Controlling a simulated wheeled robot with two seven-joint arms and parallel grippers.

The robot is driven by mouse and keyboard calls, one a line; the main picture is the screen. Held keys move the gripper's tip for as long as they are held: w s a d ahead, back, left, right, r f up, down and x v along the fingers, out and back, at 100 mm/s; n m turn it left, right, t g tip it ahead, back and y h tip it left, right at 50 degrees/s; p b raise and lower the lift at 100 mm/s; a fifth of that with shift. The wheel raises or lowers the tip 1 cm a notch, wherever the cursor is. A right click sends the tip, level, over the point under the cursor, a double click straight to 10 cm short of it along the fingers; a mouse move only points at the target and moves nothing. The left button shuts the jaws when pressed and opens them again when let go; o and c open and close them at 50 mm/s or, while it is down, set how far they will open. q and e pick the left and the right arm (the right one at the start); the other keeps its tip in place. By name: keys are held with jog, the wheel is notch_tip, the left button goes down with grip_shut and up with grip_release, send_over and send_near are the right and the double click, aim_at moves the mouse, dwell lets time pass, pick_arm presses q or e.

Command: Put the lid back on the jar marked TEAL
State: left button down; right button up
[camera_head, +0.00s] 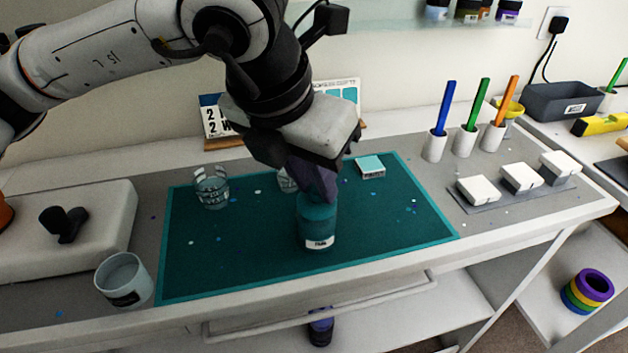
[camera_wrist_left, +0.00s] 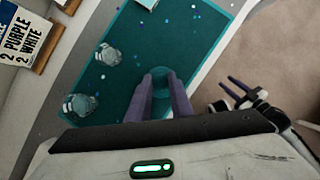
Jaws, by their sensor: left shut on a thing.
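The teal jar (camera_head: 317,232), with a white label whose print is too small to read surely, stands upright near the front middle of the mat. My left gripper (camera_head: 319,192) points down right over its top, fingers shut on what looks like the teal lid; the fingers hide most of it. In the left wrist view a round teal top (camera_wrist_left: 161,76) shows between the left fingers (camera_wrist_left: 160,85). I cannot tell whether the lid is seated on the jar.
The teal mat (camera_head: 240,262) holds two clear cups (camera_head: 212,190) and a small teal-topped block (camera_head: 370,166). A grey cup (camera_head: 124,282) stands at the front left. Coloured sticks in white holders (camera_head: 434,146) and white blocks (camera_head: 478,190) stand to the right. The mat's right part is mostly clear.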

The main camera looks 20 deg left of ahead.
pick_arm(q)
jog(key=shift+b, duration=0.45)
dwell(0.8)
jog(key=shift+f+b, duration=0.2)
jog(key=shift+b, duration=0.75)
dwell(1.0)
dwell(0.4)
jog(key=c, duration=1)
grip_release()
jog(key=shift+r, duration=0.15)
jog(key=shift+r+p, duration=1.8)
jog(key=shift+r, duration=1.6)
